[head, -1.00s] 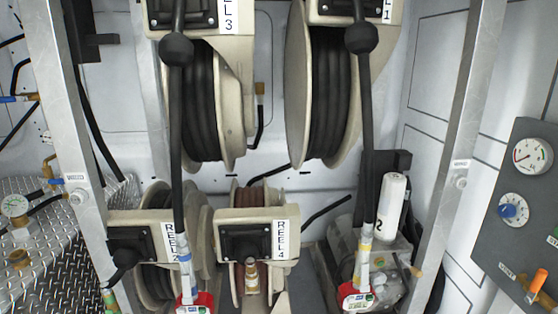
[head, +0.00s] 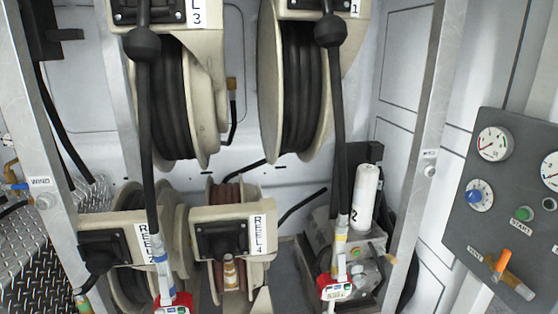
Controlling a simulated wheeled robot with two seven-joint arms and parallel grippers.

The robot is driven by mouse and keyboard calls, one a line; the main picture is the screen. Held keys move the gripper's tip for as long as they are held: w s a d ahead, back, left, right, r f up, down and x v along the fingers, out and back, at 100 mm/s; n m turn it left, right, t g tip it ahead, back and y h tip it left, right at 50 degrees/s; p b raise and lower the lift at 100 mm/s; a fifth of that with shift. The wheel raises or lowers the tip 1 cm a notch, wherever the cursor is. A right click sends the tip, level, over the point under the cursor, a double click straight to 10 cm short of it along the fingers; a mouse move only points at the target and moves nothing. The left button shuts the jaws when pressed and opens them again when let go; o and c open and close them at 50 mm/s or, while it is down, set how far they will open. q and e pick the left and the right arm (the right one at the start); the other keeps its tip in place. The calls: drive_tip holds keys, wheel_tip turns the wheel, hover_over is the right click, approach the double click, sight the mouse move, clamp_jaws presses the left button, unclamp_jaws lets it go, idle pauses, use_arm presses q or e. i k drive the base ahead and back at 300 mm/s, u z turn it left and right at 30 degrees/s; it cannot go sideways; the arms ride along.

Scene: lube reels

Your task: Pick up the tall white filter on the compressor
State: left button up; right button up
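The tall white filter (head: 367,197) stands upright on the compressor (head: 321,238) at the lower right of centre in the head view. A dark mark shows on its left side. A black hose (head: 337,130) with a red-handled nozzle (head: 338,288) hangs in front of the compressor, just left of the filter, and hides part of the compressor. Neither of my grippers is in view.
Reels 3 (head: 172,95) and 1 (head: 290,85) hang above; reel 2 (head: 127,240) and reel 4 (head: 232,222) sit low on the left. A metal post (head: 420,170) stands right of the filter. A grey gauge panel (head: 470,232) is at far right.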

sight(366, 179)
drive_tip(key=z, duration=0.4)
drive_tip(key=i, duration=0.85)
drive_tip(key=z, duration=0.4)
